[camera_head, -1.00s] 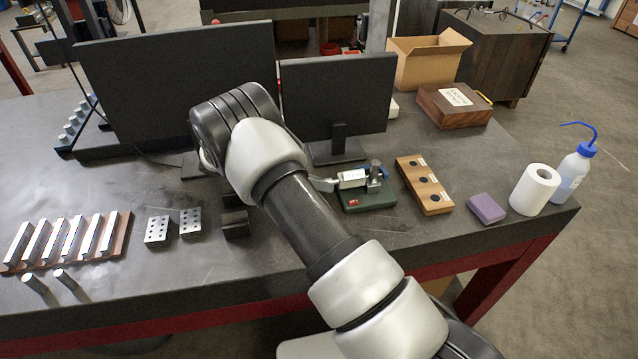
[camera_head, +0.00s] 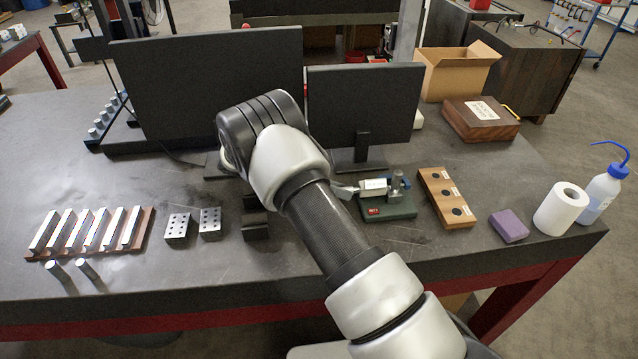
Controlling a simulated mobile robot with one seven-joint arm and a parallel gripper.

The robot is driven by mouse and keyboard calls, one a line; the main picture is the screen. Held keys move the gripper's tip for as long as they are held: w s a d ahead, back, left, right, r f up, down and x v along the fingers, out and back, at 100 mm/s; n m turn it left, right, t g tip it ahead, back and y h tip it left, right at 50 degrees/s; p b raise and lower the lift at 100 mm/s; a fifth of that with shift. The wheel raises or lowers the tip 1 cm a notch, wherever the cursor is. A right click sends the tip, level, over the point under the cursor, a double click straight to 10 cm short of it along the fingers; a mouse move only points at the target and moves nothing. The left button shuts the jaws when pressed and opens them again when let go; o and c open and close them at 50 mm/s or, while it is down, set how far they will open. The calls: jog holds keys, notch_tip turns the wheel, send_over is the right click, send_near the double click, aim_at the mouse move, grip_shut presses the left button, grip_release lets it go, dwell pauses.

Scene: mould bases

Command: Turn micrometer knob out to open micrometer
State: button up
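The micrometer (camera_head: 373,187) sits in a small stand with a green base (camera_head: 390,210) on the dark bench, right of my arm. A pale silver part sticks out to its left, close to my arm's edge; I cannot tell whether it belongs to the micrometer. A grey post and a blue part show at the stand's right. My arm reaches in from the lower right and bends above the bench, in front of the monitors. My gripper is hidden behind the arm, so its fingers and any contact with the knob cannot be seen.
Two dark monitors (camera_head: 210,85) (camera_head: 365,105) stand behind. A black block (camera_head: 255,228) and drilled metal blocks (camera_head: 177,226) lie left of my arm. A wooden block with dark holes (camera_head: 446,198), purple block (camera_head: 508,226), paper roll (camera_head: 561,209) and wash bottle (camera_head: 600,193) stand right.

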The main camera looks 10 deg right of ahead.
jog(key=b+v, duration=0.1)
jog(key=v, duration=0.9)
jog(key=shift+f+b, duration=0.1)
jog(key=shift+b, duration=0.3)
jog(key=shift+a+r, duration=0.3)
jog(key=shift+a, duration=0.25)
jog(key=s+d+r+m+t+y, duration=0.1)
jog(key=s+d+r+m+y, duration=0.35)
jog(key=r, duration=0.45)
jog(key=s+d+r+m+t+y, duration=0.1)
jog(key=s+d+r+m+y, duration=0.4)
jog(key=r, duration=0.3)
jog(key=s+d+r+m+t+y+p, duration=0.1)
jog(key=s+m+t+y, duration=0.1)
jog(key=s+m, duration=0.4)
jog(key=s+d+r+m+t+y, duration=0.1)
jog(key=s+m+t, duration=0.3)
jog(key=s, duration=0.8)
jog(key=shift+s+r+m+t+y+p, duration=0.15)
jog(key=shift+r+m+t+y+p, duration=0.35)
jog(key=shift+m, duration=0.85)
jog(key=shift+r, duration=0.1)
